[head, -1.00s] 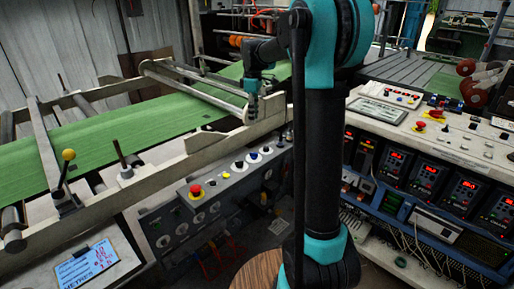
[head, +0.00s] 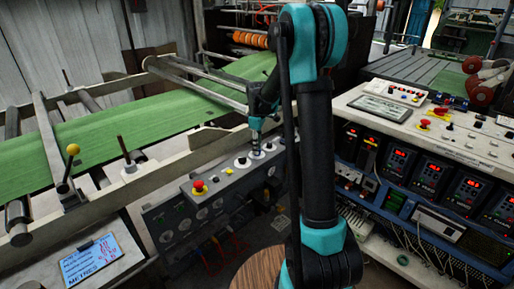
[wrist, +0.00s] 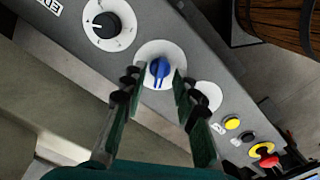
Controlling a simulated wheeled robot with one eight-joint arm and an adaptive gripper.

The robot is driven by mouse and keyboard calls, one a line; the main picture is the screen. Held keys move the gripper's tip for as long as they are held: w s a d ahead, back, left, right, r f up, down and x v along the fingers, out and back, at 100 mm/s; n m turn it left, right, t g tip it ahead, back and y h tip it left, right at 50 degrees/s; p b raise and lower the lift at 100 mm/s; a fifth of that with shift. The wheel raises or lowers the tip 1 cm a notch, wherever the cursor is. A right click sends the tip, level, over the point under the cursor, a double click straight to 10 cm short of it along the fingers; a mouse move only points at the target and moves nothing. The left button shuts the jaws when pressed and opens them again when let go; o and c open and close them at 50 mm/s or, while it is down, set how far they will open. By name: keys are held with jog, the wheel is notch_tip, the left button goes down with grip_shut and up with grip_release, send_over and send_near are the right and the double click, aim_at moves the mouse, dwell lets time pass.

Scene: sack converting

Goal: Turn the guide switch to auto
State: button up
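In the wrist view, a blue switch knob (wrist: 159,68) sits on a round white plate on the grey control panel (wrist: 215,75). I take it to be the guide switch; no label for it is readable. My gripper (wrist: 156,82) is open, its two fingers on either side of the blue knob with gaps showing. I cannot tell how deep the fingertips reach. In the head view, my gripper (head: 256,142) points down at the knob row on the panel (head: 222,183), and the knob under it is partly hidden.
A black knob (wrist: 105,24) lies beside the blue one. Yellow (wrist: 232,123) and black (wrist: 248,139) buttons and a red emergency stop (wrist: 264,151) are on the other side. The green web (head: 100,145) runs behind the panel, with a machine rail (head: 190,150) close to my gripper.

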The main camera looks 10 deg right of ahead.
jog(key=shift+f, duration=0.3)
grip_shut()
jog(key=shift+m, duration=0.4)
jog(key=m, duration=1)
jog(key=shift+m, duration=0.7)
